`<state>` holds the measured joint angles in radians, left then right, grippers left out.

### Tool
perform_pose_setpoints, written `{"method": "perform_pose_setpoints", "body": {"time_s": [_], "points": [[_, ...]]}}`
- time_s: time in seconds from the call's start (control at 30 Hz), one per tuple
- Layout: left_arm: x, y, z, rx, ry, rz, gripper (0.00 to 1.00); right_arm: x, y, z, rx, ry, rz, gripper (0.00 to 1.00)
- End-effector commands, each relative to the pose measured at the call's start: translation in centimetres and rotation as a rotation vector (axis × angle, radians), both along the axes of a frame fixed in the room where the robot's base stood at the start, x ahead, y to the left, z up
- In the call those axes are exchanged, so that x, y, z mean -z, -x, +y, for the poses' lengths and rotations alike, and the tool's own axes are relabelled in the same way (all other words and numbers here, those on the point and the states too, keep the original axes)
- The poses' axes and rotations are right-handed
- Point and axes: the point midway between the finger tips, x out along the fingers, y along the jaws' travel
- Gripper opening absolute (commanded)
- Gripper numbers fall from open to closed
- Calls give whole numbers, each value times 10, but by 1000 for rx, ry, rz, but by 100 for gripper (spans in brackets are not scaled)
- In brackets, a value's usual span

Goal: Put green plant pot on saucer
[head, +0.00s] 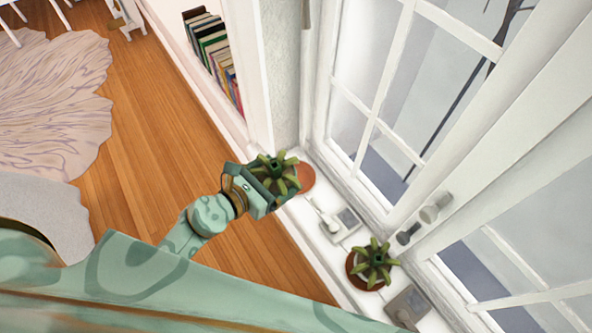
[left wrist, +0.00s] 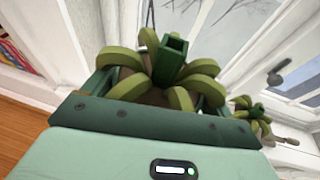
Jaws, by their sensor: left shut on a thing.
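My left gripper (head: 268,184) is shut on the plant pot, whose spiky green plant (head: 277,171) rises above the fingers. In the left wrist view the plant (left wrist: 172,62) fills the space between the gripper's jaws, with brown soil at its base. The pot's wall is mostly hidden by the gripper. The orange-brown saucer (head: 306,178) lies on the white window sill just right of the held plant, which covers part of it in the head view. I cannot tell how high the pot is above the sill. My right gripper is not in view.
A second plant in a brown pot (head: 353,273) stands further along the sill (head: 316,246). Small grey-and-white items (head: 346,219) and a grey box (head: 408,304) are also there. Window frames border the sill on the right; wooden floor lies left.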

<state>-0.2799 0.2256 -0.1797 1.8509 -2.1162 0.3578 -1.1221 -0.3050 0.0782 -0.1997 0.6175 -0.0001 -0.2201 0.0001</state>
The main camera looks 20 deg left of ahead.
Motion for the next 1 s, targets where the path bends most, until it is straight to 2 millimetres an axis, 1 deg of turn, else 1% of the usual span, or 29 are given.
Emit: {"method": "perform_pose_setpoints", "body": {"time_s": [0.03, 0.1, 0.17, 0.27, 0.4, 0.5, 0.6, 0.7, 0.8, 0.93, 1.0], "points": [[2, 4, -11, -16, 6, -1, 42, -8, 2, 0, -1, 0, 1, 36], [12, 7, -19, -27, 1, -5, 42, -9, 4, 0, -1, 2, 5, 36], [19, 3, -22, -32, -1, -7, 42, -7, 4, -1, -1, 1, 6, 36], [32, -14, -22, -36, -1, -7, 42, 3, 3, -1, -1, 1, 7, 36], [53, -53, -17, -36, -1, -6, 42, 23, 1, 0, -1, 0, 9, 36], [66, -80, -14, -35, 1, -4, 42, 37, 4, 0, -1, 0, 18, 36], [91, -96, -11, -35, 1, 2, 42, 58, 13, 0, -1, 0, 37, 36], [104, -109, -10, -35, 1, 1, 42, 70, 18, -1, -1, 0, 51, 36], [109, -117, -9, -34, 1, -3, 42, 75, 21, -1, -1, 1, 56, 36], [112, -122, -8, -34, 1, -5, 42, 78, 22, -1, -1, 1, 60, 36], [118, -127, -8, -34, 1, -5, 42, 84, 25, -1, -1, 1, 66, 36]]}}
